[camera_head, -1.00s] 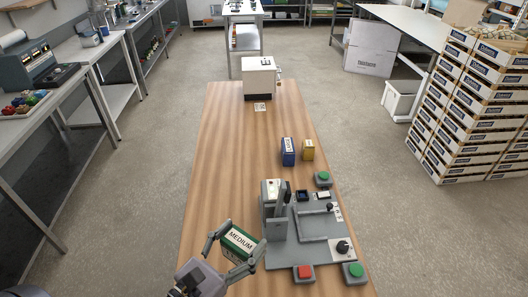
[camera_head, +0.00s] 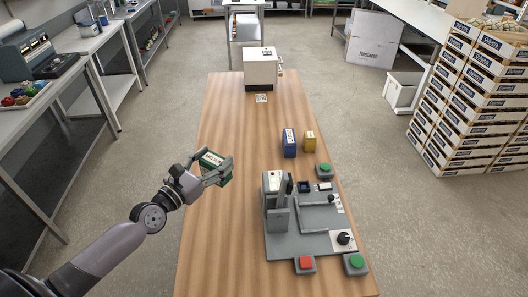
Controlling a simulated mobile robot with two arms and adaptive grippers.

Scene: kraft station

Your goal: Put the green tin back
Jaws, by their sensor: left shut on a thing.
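The green tin (camera_head: 225,179) with a white "MEDIUM" label is held in my left gripper (camera_head: 216,170), whose fingers are shut around it. It is over the left half of the wooden table (camera_head: 225,240), left of the grey machine. I cannot tell whether its base touches the table. My right gripper is not in view.
The grey machine (camera_head: 300,243) with a lever, knob, red button (camera_head: 305,263) and green buttons (camera_head: 354,261) fills the table's near right. A white box-shaped device (camera_head: 260,68) stands at the far end, a small printed card (camera_head: 261,98) before it. The table's middle left is clear.

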